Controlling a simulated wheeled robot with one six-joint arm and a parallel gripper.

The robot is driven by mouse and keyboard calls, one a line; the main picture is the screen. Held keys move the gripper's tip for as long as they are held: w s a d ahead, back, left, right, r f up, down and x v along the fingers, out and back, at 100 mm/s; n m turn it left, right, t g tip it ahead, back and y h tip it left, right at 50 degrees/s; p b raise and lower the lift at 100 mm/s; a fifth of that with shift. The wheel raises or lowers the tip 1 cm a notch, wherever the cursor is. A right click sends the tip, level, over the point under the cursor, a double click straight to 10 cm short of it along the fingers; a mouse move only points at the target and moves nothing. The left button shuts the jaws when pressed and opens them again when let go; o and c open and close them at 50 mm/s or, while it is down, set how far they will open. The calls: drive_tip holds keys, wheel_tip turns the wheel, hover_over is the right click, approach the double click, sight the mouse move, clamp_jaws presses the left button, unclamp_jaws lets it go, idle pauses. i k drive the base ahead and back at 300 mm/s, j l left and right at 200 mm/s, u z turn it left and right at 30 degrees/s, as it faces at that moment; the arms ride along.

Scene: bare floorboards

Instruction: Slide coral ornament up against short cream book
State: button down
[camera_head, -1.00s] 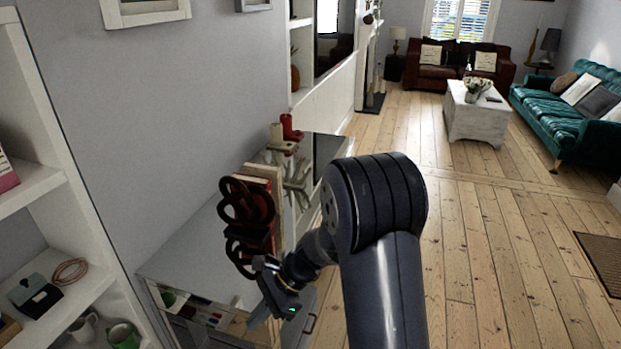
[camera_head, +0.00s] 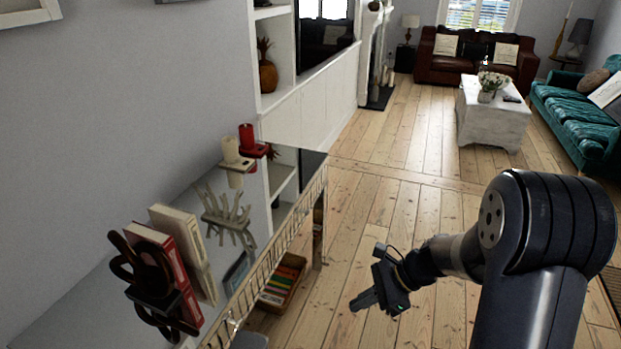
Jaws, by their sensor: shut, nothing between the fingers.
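The coral ornament (camera_head: 229,217) is a pale branching piece on the glossy console top. The cream book (camera_head: 182,232) stands upright to its left, nearer me, against a red book. A gap of bare top shows between the coral and the cream book. My gripper (camera_head: 364,301) is shut and empty. It is to the right of the console, over the floorboards, apart from both things.
A dark knotted ornament (camera_head: 148,277) stands before the red book (camera_head: 170,262). A small dark flat item (camera_head: 237,271) lies near the front edge. Cream (camera_head: 231,152) and red (camera_head: 247,138) candles stand behind the coral. Open floor lies right.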

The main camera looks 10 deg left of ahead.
sight(215, 215)
drive_tip(key=i+l, duration=0.15)
drive_tip(key=i, duration=0.4)
drive_tip(key=i+l+u, duration=0.1)
drive_tip(key=i, duration=0.45)
drive_tip(key=i+l, duration=0.2)
drive_tip(key=i, duration=0.3)
drive_tip(key=i+j+u, duration=0.1)
drive_tip(key=i+u, duration=0.2)
drive_tip(key=u, duration=0.15)
drive_tip(key=i+u, duration=0.25)
drive_tip(key=u, duration=0.2)
drive_tip(key=i+u, duration=0.3)
drive_tip(key=u, duration=0.15)
drive_tip(key=i+l+u, duration=0.2)
drive_tip(key=u, duration=0.25)
drive_tip(key=i+l+u, duration=0.15)
drive_tip(key=i+u, duration=0.2)
